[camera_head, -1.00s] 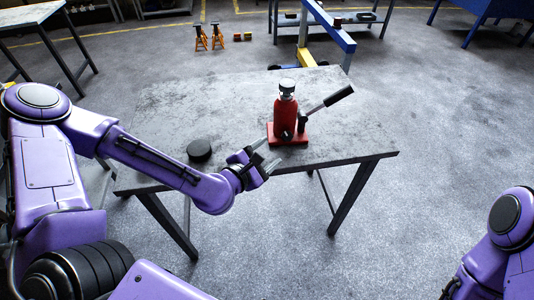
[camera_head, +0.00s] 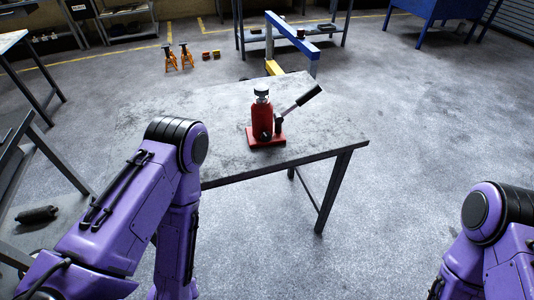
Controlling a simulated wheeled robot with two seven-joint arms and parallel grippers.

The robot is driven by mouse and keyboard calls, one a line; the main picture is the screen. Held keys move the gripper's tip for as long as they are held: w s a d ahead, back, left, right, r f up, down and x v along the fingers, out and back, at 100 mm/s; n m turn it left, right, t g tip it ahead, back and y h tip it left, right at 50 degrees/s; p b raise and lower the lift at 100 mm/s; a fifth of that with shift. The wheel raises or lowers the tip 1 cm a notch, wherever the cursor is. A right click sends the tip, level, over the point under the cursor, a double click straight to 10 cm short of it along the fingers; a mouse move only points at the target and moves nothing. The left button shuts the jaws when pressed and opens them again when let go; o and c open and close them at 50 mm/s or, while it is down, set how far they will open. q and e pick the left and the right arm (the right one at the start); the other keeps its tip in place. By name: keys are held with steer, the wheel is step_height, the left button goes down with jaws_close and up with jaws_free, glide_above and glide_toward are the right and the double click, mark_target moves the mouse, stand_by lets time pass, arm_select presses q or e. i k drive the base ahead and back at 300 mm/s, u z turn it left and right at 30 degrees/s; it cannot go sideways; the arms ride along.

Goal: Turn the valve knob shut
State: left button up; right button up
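The red bottle jack (camera_head: 262,122) stands upright on the grey metal table (camera_head: 318,146), near its right part. It has a dark cap on top and a black-gripped handle (camera_head: 308,95) slanting up to the right. A small dark knob (camera_head: 265,135) shows low on the front of the jack; its turn position is too small to tell. My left arm is bent at the left, with its forearm pointing down and away from the jack. Neither my left nor my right gripper is in view.
My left arm covers the table's left part. A blue and yellow hoist frame (camera_head: 291,34) stands behind the table. Orange jack stands (camera_head: 179,57) are on the floor behind. A dark cylindrical object (camera_head: 37,215) lies at the lower left. The tabletop around the jack is clear.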

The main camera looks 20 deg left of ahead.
mark_target(266, 137)
steer(key=k, duration=0.25)
steer(key=z, duration=1.15)
steer(key=i, duration=0.95)
steer(key=u, duration=1.8)
